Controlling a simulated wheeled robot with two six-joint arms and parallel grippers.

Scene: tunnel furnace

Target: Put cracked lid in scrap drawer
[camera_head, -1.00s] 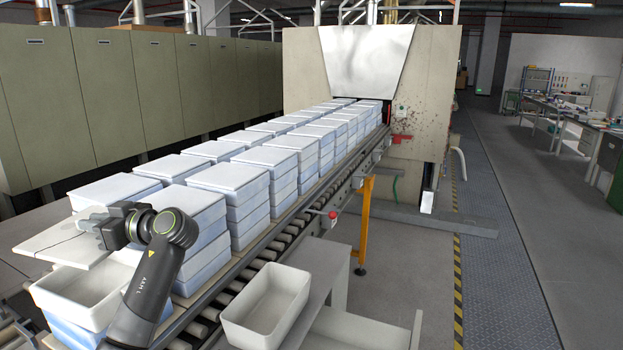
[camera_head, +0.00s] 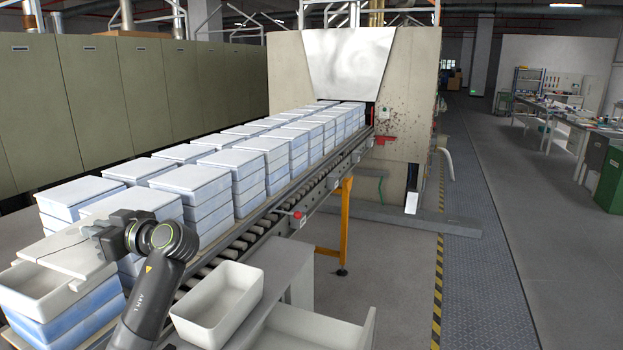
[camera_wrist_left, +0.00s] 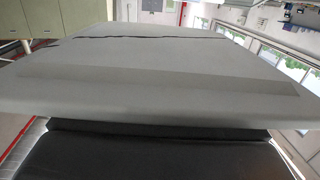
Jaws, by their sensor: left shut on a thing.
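The cracked lid (camera_head: 62,254) is a pale flat slab, held roughly level over the back part of an open saggar box (camera_head: 38,292) on the near stack. My left gripper (camera_head: 88,234) is shut on the lid's edge; the fingertips are partly hidden by the wrist. In the left wrist view the lid (camera_wrist_left: 150,85) fills the middle, with a dark crack line running across it. A pale open drawer (camera_head: 318,328), probably the scrap drawer, shows at the bottom, cut off by the frame. My right gripper is not in view.
Rows of lidded blue-white boxes (camera_head: 262,160) stand on the roller conveyor (camera_head: 283,207) leading to the furnace (camera_head: 405,110). A white empty bin (camera_head: 217,305) sits on a side table (camera_head: 285,268) beside the conveyor. The floor to the right is clear.

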